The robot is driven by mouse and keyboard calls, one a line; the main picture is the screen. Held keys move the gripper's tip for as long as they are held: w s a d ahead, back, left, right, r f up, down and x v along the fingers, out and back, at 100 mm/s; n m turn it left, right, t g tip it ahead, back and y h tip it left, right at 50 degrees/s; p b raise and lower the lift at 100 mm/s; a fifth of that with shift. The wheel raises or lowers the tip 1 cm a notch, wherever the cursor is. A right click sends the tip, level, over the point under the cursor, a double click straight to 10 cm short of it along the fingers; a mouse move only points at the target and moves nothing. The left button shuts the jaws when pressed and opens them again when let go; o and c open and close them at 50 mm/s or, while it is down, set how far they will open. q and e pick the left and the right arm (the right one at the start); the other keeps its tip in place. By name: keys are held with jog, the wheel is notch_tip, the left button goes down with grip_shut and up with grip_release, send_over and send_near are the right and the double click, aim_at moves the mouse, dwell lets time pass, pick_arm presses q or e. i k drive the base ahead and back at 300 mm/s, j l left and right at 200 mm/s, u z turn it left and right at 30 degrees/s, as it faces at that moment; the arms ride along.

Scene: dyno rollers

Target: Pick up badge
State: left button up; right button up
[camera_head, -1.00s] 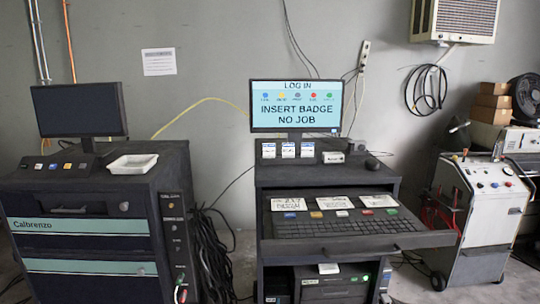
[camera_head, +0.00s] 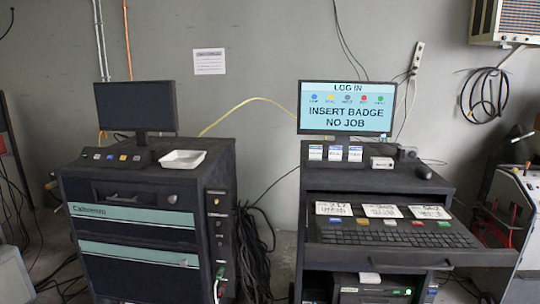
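Three small white-and-blue cards, which look like badges, stand upright in a row on the dark workstation below the screen: a left card (camera_head: 315,152), a middle card (camera_head: 335,153) and a right card (camera_head: 355,154). Their print is too small to read. The screen (camera_head: 345,108) reads "LOG IN", "INSERT BADGE", "NO JOB". A small white box (camera_head: 381,162) sits right of the cards; I cannot tell whether it is a badge reader. Neither of my grippers is in view.
A keyboard drawer (camera_head: 400,235) with paper cards sticks out below the screen. A black mouse (camera_head: 424,172) lies on the right. A dark cabinet (camera_head: 140,195) with a white tray (camera_head: 183,160) stands left. Cables (camera_head: 255,250) hang between them; a cart (camera_head: 518,215) stands right.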

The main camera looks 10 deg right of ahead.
aim_at(316, 151)
jog(key=i+l+u, duration=0.1)
jog(key=l+u, duration=0.9)
jog(key=l, duration=0.2)
jog(key=k, duration=0.05)
